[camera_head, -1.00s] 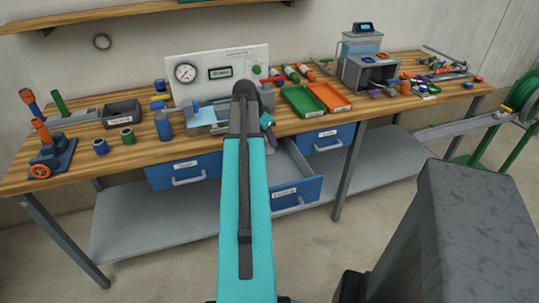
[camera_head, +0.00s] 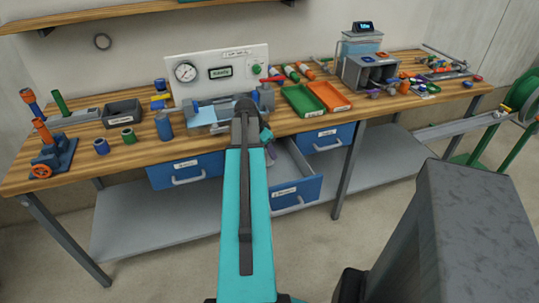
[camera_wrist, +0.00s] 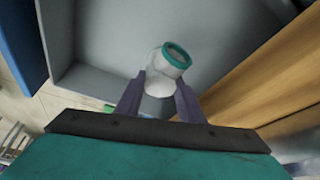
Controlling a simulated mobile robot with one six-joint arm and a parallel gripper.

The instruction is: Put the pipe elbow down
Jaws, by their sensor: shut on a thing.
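The pipe elbow (camera_wrist: 160,83) is white with a teal rim around its open end. My gripper (camera_wrist: 158,100) is shut on it, with one purple-grey finger on each side, in the wrist view. Behind the elbow in that view is the grey inside of the open drawer (camera_wrist: 95,45); I cannot tell how far above its floor the elbow is. In the head view the open drawer (camera_head: 298,193) has a blue front and hangs under the bench. My arm hides most of the gripper there, and I cannot make out the elbow.
The wooden bench (camera_head: 75,178) edge runs close along the right of the wrist view. Shut blue drawers flank the open one, at left (camera_head: 185,170) and right (camera_head: 328,138). On the bench stand a gauge panel (camera_head: 222,73), a green tray (camera_head: 302,101) and an orange tray (camera_head: 330,96).

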